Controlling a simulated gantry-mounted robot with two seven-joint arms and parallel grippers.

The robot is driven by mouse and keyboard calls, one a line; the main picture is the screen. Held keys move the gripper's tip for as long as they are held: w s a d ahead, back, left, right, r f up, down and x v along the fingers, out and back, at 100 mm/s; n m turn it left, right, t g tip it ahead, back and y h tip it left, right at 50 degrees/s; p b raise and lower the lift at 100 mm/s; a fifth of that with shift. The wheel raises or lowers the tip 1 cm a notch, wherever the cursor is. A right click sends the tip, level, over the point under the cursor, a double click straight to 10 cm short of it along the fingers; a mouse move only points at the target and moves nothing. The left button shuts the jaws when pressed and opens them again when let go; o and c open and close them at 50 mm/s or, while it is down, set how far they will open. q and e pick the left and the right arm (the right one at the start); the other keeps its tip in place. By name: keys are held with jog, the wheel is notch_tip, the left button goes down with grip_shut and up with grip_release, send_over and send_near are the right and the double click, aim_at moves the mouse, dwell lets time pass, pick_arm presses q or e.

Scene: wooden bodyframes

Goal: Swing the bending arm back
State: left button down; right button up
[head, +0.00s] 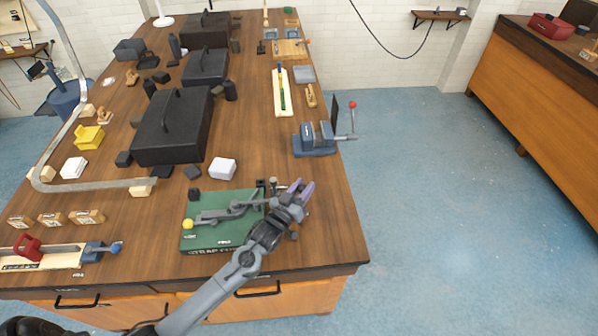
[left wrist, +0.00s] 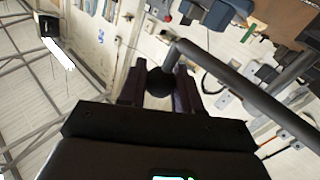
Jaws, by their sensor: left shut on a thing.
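The strap bender has a green base plate (head: 208,240) with partly readable lettering, lying near the front edge of the bench. A grey lever (head: 235,211) lies across it, and a yellow ball (head: 187,224) sits at its left side. My left gripper (head: 299,190), with purple fingertips, is at the plate's right side. In the left wrist view, my left gripper (left wrist: 160,88) is shut on a dark round knob (left wrist: 160,81). A grey bar (left wrist: 240,90) runs beside the knob; its joining to the bender is hidden.
A white block (head: 222,168) and small dark blocks lie behind the plate. A blue vise (head: 315,140) stands at the right bench edge. A bent metal strip (head: 95,187) and a clamp tool with a red part (head: 27,247) are left. Black cases (head: 172,125) fill the middle.

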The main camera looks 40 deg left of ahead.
pick_arm(q)
jog(key=s+d+m+g+h+p, duration=0.1)
jog(key=s+d+m+h+p, duration=0.1)
jog(key=s+h, duration=0.4)
jog(key=s+d+m+g+h+p, duration=0.2)
jog(key=s+d+m+h+p, duration=0.1)
jog(key=s+m+h, duration=0.3)
jog(key=shift+s+d, duration=0.65)
jog(key=shift+s, duration=0.1)
jog(key=shift+r, duration=0.15)
jog(key=c, duration=1.1)
grip_release()
jog(key=shift+o, duration=1.4)
jog(key=shift+s, duration=0.15)
